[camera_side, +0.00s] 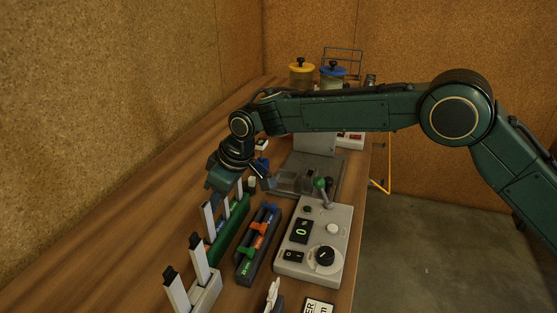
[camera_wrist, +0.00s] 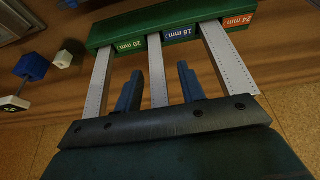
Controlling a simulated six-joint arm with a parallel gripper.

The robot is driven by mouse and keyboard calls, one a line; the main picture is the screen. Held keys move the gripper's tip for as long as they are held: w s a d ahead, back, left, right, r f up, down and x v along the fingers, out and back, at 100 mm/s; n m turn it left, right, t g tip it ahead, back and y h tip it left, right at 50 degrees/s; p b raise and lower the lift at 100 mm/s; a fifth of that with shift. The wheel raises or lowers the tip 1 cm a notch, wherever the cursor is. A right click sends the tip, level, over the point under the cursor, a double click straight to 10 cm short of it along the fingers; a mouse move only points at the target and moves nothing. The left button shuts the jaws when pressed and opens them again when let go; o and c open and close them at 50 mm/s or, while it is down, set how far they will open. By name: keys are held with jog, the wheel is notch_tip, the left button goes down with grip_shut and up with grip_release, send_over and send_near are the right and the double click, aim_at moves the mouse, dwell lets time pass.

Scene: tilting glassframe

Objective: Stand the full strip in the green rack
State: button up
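The green rack (camera_wrist: 170,22) carries the labels 20 mm, 16 mm and 24 mm; it also shows in the side view (camera_side: 232,232). Three pale strips with dotted edges stand in it: the 20 mm strip (camera_wrist: 98,84), the 16 mm strip (camera_wrist: 157,78) and the 24 mm strip (camera_wrist: 228,60). My gripper (camera_wrist: 158,78) is open, with its two blue fingers apart on either side of the 16 mm strip and gaps showing. Its dark body hides the strips' near ends. I cannot tell which strip is the full one.
A grey rack (camera_side: 208,293) with two black-topped white strips stands in front of the green rack. A dark tray (camera_side: 246,268) with orange and green parts lies to the right, beside a grey control box (camera_side: 312,243) showing 0. The wooden table is clear on the left.

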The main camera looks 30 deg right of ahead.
jog(key=shift+r, duration=0.15)
jog(key=v, duration=1.3)
jog(key=shift+r, duration=0.25)
jog(key=shift+s+d, duration=0.15)
jog(key=s+d+r+m, duration=0.1)
jog(key=s+d+r, duration=0.25)
jog(key=d, duration=0.35)
jog(key=s+d+r+m+t+h, duration=0.1)
jog(key=s+d+r+m, duration=0.15)
jog(key=s+d, duration=0.3)
jog(key=s+d+r+m, duration=0.1)
jog(key=s+d+r, duration=0.3)
jog(key=d, duration=0.3)
jog(key=s+d+f+m, duration=0.1)
jog(key=s+d+f, duration=0.1)
jog(key=s+d, duration=0.2)
jog(key=s+d+f+m+t+h, duration=0.1)
jog(key=s+d, duration=0.3)
jog(key=s, duration=0.7)
jog(key=s+d+f+m+h, duration=0.1)
jog(key=s+d+f+m, duration=0.1)
jog(key=s+d, duration=0.3)
jog(key=s+f, duration=0.1)
jog(key=s, duration=0.1)
jog(key=shift+s+f, duration=0.3)
jog(key=shift+s, duration=0.1)
